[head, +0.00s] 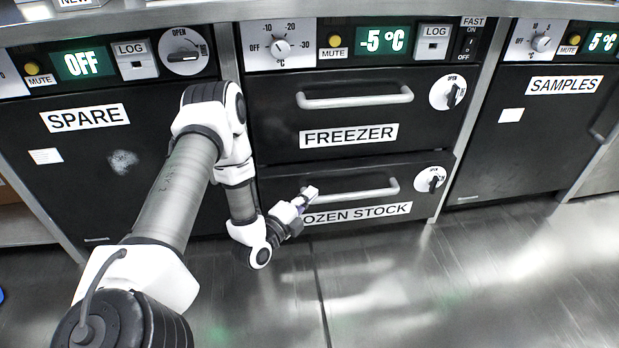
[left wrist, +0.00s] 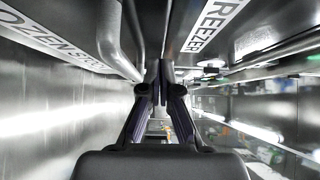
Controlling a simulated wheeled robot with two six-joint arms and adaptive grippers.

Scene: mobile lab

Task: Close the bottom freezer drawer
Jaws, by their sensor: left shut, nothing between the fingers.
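The bottom freezer drawer (head: 340,171) has a black front, a grey bar handle (head: 360,194) and a FROZEN STOCK label, partly hidden by my left gripper. Its front looks nearly flush with the cabinet; I cannot tell whether a small gap remains. A round latch knob (head: 431,180) sits at its right. My left gripper (head: 305,197) is shut and empty at the front's lower left, by the handle's left end; I cannot tell whether it touches. In the left wrist view its fingers (left wrist: 160,84) are together, with the handle (left wrist: 118,42) to their left. My right gripper is not in view.
The upper FREEZER drawer (head: 285,112) with its handle (head: 356,98) is above. The SPARE door (head: 80,165) is at left, the SAMPLES door (head: 530,140) at right. Control panels run along the top. The shiny floor (head: 480,290) in front is clear.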

